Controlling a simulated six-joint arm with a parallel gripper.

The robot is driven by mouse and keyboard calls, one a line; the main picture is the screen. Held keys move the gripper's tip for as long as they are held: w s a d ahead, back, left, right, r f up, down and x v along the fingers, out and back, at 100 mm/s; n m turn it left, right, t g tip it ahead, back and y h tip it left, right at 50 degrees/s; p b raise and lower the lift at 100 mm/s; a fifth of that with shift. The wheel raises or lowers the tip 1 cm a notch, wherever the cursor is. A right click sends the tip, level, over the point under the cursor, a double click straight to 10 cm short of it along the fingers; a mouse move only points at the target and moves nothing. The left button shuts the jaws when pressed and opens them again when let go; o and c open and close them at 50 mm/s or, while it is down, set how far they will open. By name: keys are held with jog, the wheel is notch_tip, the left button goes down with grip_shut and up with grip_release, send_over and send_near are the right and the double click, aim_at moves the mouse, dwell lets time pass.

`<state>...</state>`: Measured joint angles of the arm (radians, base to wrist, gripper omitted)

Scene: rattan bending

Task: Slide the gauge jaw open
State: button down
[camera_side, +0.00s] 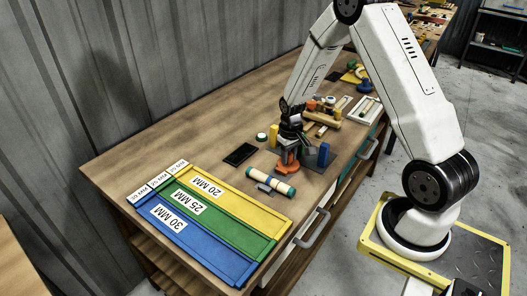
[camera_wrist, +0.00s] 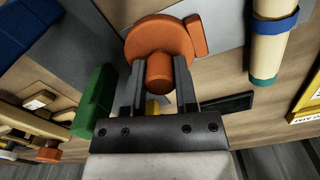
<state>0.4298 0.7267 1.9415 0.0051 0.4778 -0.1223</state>
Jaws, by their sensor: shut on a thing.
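The gauge jaw appears to be the orange piece (camera_wrist: 165,35), a rounded part with an upright peg, on a grey plate (camera_wrist: 225,18). In the wrist view my gripper (camera_wrist: 158,78) has its two dark fingers on either side of the orange peg, shut on it. In the side view my gripper (camera_side: 290,135) points down over the orange piece (camera_side: 288,169) on the workbench. The fingers' contact is too small to see there. How far the jaw stands open cannot be told.
A pale rattan roll (camera_side: 270,183) with teal ends lies nearby. Blue (camera_side: 169,228), green (camera_side: 208,221) and yellow (camera_side: 238,210) labelled trays lie at the front. A dark slab (camera_side: 240,154) lies left of my gripper; a blue post (camera_side: 323,155) stands right. The bench's far left is clear.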

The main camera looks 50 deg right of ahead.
aim_at(290, 153)
jog(key=shift+d, duration=0.3)
jog(key=c, duration=0.5)
grip_release()
jog(key=shift+d, duration=0.1)
jog(key=shift+o, duration=0.6)
jog(key=shift+r, duration=0.1)
jog(key=shift+r, duration=3.85)
jog(key=shift+a+r, duration=0.2)
jog(key=shift+a, duration=0.45)
jog(key=s+a+r+n+t, duration=0.1)
jog(key=s+a, duration=0.3)
jog(key=a, duration=0.4)
jog(key=s+a+r+n+t, duration=0.1)
jog(key=s+a+r+n, duration=0.1)
jog(key=s+a, duration=0.3)
jog(key=a+r, duration=0.1)
jog(key=a, duration=0.2)
jog(key=shift+s+a+n+t, duration=0.25)
jog(key=shift+a+n+t, duration=0.05)
